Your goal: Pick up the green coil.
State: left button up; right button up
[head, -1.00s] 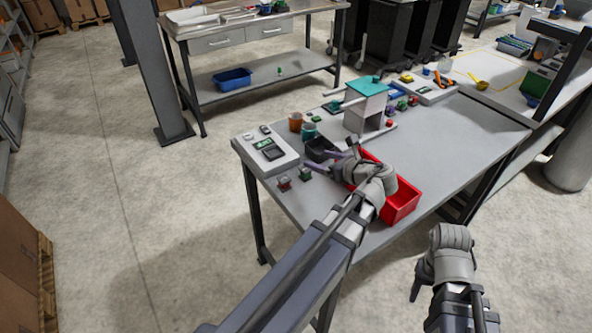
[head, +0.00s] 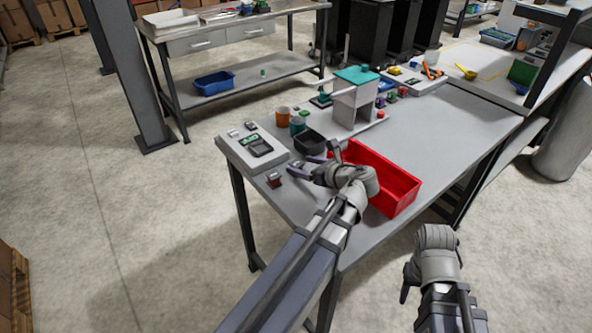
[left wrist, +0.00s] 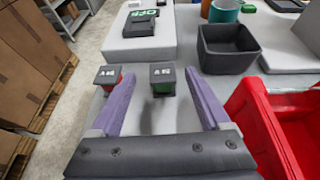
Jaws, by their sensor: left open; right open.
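The green coil (left wrist: 163,86) has a dark square top and stands upright on the grey table; in the left wrist view it lies between the fingertips of my left gripper (left wrist: 158,92), nearer the right finger, with no visible contact. My left gripper (head: 303,166) is open and empty in the head view, where it hides the green coil. A similar coil with red sides (left wrist: 107,82) stands just left, by the left fingertip; it also shows in the head view (head: 273,180). My right gripper (head: 406,290) is open, away from the table at lower right, its fingers mostly hidden.
A red bin (head: 395,192) stands right of my left gripper, and a dark open box (head: 309,140) behind it. A white panel with a display (head: 240,150) lies at the table's left end. A grey stand (head: 355,105) rises farther back. The table's right part is clear.

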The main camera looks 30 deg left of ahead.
aim_at(292, 162)
pick_arm(q)
jog(key=shift+x, duration=0.95)
jog(key=shift+w+a+f+b, duration=0.15)
jog(key=shift+a+f+b, duration=0.15)
jog(key=shift+b, duration=0.2)
jog(key=b+x, duration=0.1)
jog(key=x, duration=0.3)
jog(key=shift+w+f+b, duration=0.1)
jog(key=shift+w+b, duration=0.05)
jog(key=shift+b, duration=0.2)
jog(key=shift+c, duration=0.5)
grip_shut()
